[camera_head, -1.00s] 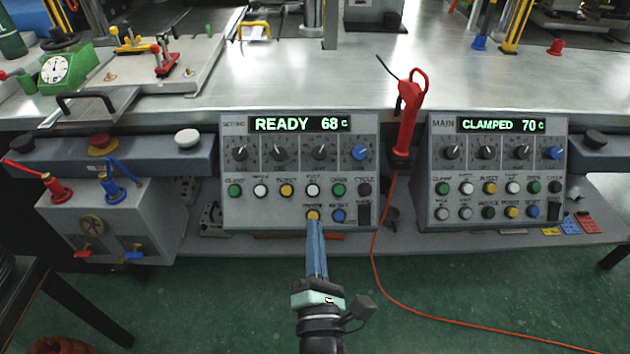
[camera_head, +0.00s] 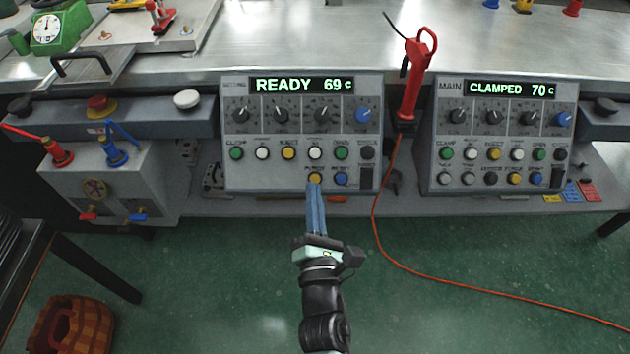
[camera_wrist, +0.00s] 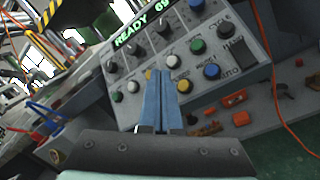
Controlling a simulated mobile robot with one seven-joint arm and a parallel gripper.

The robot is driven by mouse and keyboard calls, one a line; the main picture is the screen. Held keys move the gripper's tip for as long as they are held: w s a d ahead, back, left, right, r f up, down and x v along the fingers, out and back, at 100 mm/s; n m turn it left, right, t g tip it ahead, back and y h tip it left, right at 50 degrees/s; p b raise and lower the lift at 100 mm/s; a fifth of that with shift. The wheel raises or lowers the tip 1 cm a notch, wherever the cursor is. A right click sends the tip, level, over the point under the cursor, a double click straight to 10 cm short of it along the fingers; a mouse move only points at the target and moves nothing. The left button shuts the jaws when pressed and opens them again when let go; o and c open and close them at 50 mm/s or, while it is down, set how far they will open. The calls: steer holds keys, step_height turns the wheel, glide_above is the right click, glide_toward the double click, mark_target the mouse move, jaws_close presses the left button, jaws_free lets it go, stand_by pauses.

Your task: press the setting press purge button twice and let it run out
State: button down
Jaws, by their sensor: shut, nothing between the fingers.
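The setting press panel (camera_head: 238,183) is the left control box, its display (camera_head: 302,85) reading READY 69 C. Its yellow purge button (camera_head: 315,179) is in the lower row, left of a blue button (camera_head: 341,180). My gripper (camera_head: 315,190) is shut and empty, its blue fingertips just below and in front of the yellow button. I cannot tell from the head view whether they touch it. In the wrist view the shut fingers (camera_wrist: 160,80) point at the panel, with a yellow button (camera_wrist: 184,87) just right of the tips.
The MAIN panel (camera_head: 428,180) on the right reads CLAMPED 70 C. A red handheld tool (camera_head: 412,85) stands between the panels, its orange cord (camera_head: 376,235) running down to the floor. A valve box (camera_head: 160,185) is at left; a woven basket (camera_head: 72,325) is on the floor.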

steer(key=shift+w+f+b, duration=0.8)
steer(key=shift+w+f, duration=0.15)
steer(key=shift+w, duration=0.15)
steer(key=shift+w+f+b, duration=0.75)
steer(key=shift+w+f, duration=0.15)
steer(key=shift+w, duration=0.2)
stand_by(0.4)
steer(key=shift+w+f+b, duration=0.25)
steer(key=shift+w+b, duration=0.05)
steer(key=shift+b, duration=0.1)
steer(key=shift+w+f+b, duration=0.35)
steer(key=shift+b, duration=0.05)
stand_by(0.5)
steer(key=shift+r, duration=0.1)
steer(key=shift+s+r+p, duration=0.5)
steer(key=shift+s+p, duration=0.05)
steer(key=shift+s, duration=0.1)
steer(key=shift+s+r+p, duration=0.75)
steer(key=shift+s+r, duration=0.05)
steer(key=shift+s, duration=0.2)
steer(key=shift+s+r+p, duration=0.7)
steer(key=shift+s+r, duration=0.1)
steer(key=shift+s, duration=0.15)
